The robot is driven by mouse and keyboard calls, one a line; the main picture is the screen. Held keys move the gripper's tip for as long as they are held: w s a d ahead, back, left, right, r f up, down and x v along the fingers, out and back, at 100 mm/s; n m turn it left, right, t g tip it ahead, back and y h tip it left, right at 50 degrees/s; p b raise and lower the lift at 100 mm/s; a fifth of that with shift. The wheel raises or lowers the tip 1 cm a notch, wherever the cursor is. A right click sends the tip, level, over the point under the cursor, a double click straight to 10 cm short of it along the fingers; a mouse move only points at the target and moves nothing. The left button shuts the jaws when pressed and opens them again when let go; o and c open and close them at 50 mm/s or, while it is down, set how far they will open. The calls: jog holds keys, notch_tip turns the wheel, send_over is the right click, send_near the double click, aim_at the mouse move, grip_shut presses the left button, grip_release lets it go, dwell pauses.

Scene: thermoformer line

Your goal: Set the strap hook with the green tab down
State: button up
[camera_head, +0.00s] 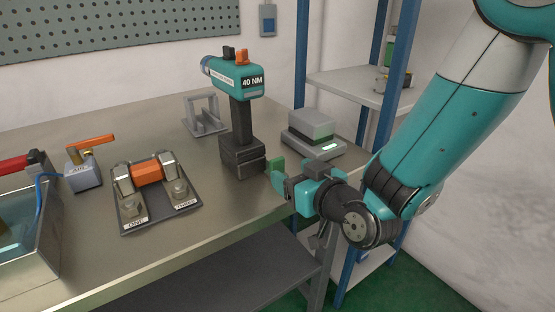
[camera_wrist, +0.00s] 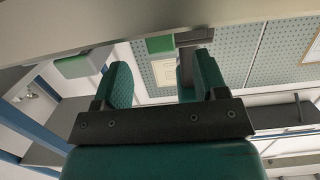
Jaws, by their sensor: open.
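A small bright green block (camera_head: 277,164), which looks like the green tab, shows beside the driver's dark base near the table's right edge. It also shows in the wrist view (camera_wrist: 160,44), beyond my fingers and across the gap between them. I cannot make out the hook's shape, or whether the block touches the base. My gripper (camera_head: 293,181) is just off the table's right edge, close to the green block. In the wrist view its two green-padded fingers (camera_wrist: 162,82) stand apart, and nothing is clearly held between them.
A teal driver marked 40 NM (camera_head: 237,78) stands upright beside my gripper. A fixture with an orange block (camera_head: 150,212) sits left. A blue-posted shelf (camera_head: 345,85) stands right. The table's front middle (camera_head: 235,225) is clear.

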aim_at(279, 165)
jog(key=shift+w+a, duration=0.35)
jog(key=shift+w, duration=0.1)
jog(key=shift+w+a+p, duration=0.2)
jog(key=shift+w+p, duration=0.1)
jog(key=shift+p, duration=0.35)
jog(key=p+x, duration=0.2)
jog(key=x, duration=0.1)
jog(key=shift+w+a, duration=0.2)
jog(key=shift+w, duration=0.05)
jog(key=shift+w+a+f, duration=0.1)
jog(key=shift+w+a, duration=0.05)
jog(key=shift+w, duration=0.15)
jog(key=shift+c, duration=0.2)
jog(key=c, duration=1.1)
jog(key=shift+o, duration=0.2)
jog(key=shift+s, duration=0.1)
